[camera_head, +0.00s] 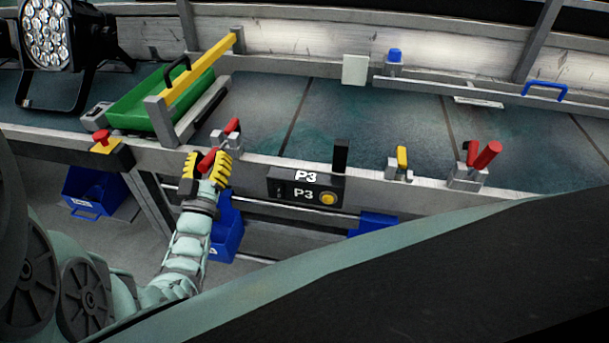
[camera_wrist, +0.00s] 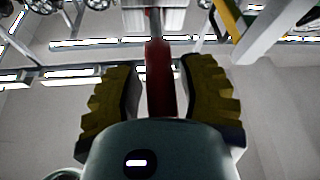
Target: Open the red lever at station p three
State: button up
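A red lever (camera_head: 207,160) belongs to a small metal clamp (camera_head: 226,139) on the bench's front edge, left of the P3 box (camera_head: 306,188). A second red part (camera_head: 232,126) shows on the same clamp. The lever handle tilts out towards my arm. My gripper (camera_head: 207,164), with yellow ribbed fingers, is around this handle. In the wrist view the red handle (camera_wrist: 160,80) stands between the two fingers (camera_wrist: 160,92). Gaps show on both sides of it, so the gripper is open and not clamped on it. The handle's near end is hidden behind the gripper's body.
To the right along the edge are a black post (camera_head: 340,156), a yellow-handled clamp (camera_head: 402,157) and another red-handled clamp (camera_head: 487,154). A red knob (camera_head: 101,136) on a yellow block and a green tray (camera_head: 150,100) are left. Blue bins (camera_head: 226,232) hang below.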

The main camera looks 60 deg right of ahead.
grip_shut()
jog(key=shift+r, duration=0.1)
